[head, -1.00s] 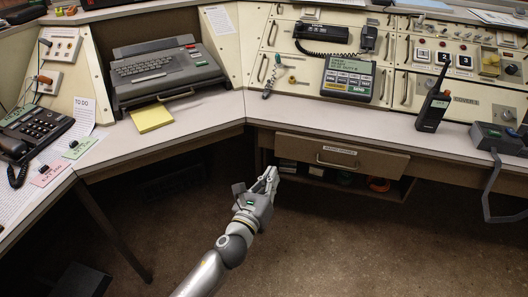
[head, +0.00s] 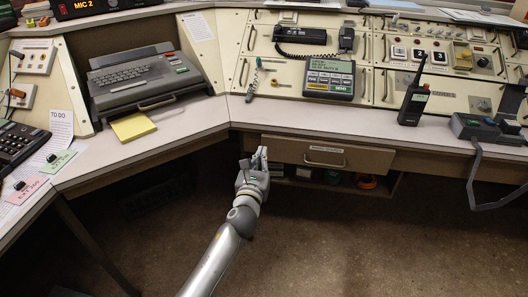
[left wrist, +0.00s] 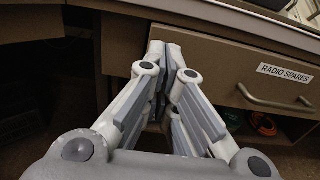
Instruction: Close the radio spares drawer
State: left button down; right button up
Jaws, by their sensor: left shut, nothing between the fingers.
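The radio spares drawer (head: 365,159) is under the desk edge, with a tan front, a bar handle and a label. Its label (left wrist: 284,73) reads RADIO SPARES in the left wrist view. How far the drawer stands out is hard to tell; its inside is hidden. My left gripper (head: 261,158) is shut and empty at the left end of the drawer front, left of the handle (head: 324,161). In the left wrist view its fingertips (left wrist: 170,52) overlap the front's left part; contact cannot be told. My right gripper is not in view.
Below the drawer is an open shelf with an orange coil (head: 367,182) and other items. The desk edge (head: 330,128) overhangs just above. A walkie-talkie (head: 413,104) and a cabled unit (head: 485,131) stand on the desk. The floor in front of the drawer is clear.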

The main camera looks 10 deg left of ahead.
aim_at(266, 144)
pick_arm(q)
jog(key=shift+w+b, duration=0.5)
jog(key=shift+w, duration=1.6)
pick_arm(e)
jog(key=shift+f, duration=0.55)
pick_arm(q)
jog(key=shift+w, duration=0.1)
